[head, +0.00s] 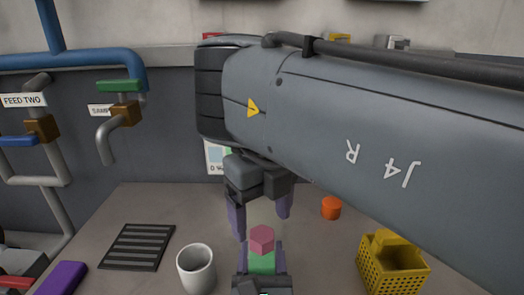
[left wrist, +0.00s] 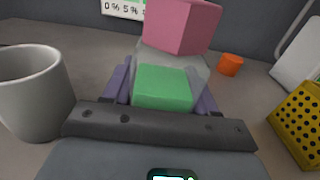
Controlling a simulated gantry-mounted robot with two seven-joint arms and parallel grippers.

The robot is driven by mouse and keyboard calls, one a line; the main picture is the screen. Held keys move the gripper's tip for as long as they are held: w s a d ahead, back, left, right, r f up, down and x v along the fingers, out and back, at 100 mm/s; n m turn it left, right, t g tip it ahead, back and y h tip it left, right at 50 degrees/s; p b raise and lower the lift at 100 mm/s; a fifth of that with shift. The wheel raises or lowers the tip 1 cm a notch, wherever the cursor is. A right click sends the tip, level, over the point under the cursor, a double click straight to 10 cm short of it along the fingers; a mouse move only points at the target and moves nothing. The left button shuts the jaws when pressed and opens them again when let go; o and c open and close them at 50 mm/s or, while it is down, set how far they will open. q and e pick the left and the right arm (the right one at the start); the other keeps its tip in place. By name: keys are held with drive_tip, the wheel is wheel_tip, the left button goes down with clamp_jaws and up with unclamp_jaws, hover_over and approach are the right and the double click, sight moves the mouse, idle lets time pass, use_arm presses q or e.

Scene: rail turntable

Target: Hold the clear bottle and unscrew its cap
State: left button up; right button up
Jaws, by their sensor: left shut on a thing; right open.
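The clear bottle (left wrist: 196,72) has a green block-like part (left wrist: 162,88) low on it and a pink faceted cap (left wrist: 182,24) on top. In the head view the pink cap (head: 262,238) shows at the bottom middle. My left gripper (head: 262,268) is shut on the bottle, with its purple fingers (left wrist: 162,90) on both sides of the green part. My right gripper (head: 261,220) is open, its purple fingers pointing down. In the head view they appear just above and to either side of the cap. The right gripper does not show in the left wrist view, so its distance from the cap is unclear.
A white mug (head: 196,268) stands left of the bottle, and a dark slatted mat (head: 139,246) lies farther left. An orange cylinder (head: 331,208) and a yellow perforated basket (head: 393,268) are on the right. Pipes with valves (head: 122,113) line the left wall. My right arm covers much of the head view.

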sight(262, 233)
drive_tip(key=m, duration=0.7)
drive_tip(key=shift+f, duration=0.15)
drive_tip(key=shift+f, duration=1.85)
drive_tip(key=c, duration=1.3)
drive_tip(key=n, duration=0.5)
drive_tip(key=shift+c, duration=0.2)
drive_tip(key=shift+n, duration=0.5)
